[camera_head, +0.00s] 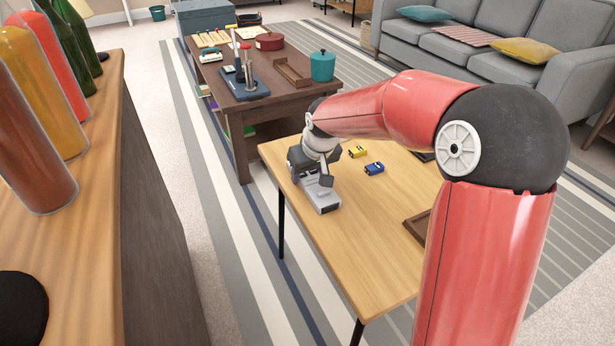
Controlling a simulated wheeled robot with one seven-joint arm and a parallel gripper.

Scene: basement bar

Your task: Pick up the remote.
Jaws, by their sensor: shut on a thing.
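My gripper (322,181) is over the left part of the light wooden table, pointing down. It is shut on a grey, slab-like thing, which looks like the remote (325,203). The remote's upper end is hidden by the gripper. I cannot tell whether its lower end touches the tabletop.
The light wooden table (372,262) also bears a yellow block-like thing (357,152), a blue one (374,168) and a brown tray (416,227), partly behind my arm. A dark table (295,101) with a teal pot (322,65) stands behind. Bottles (40,95) stand on the left counter.

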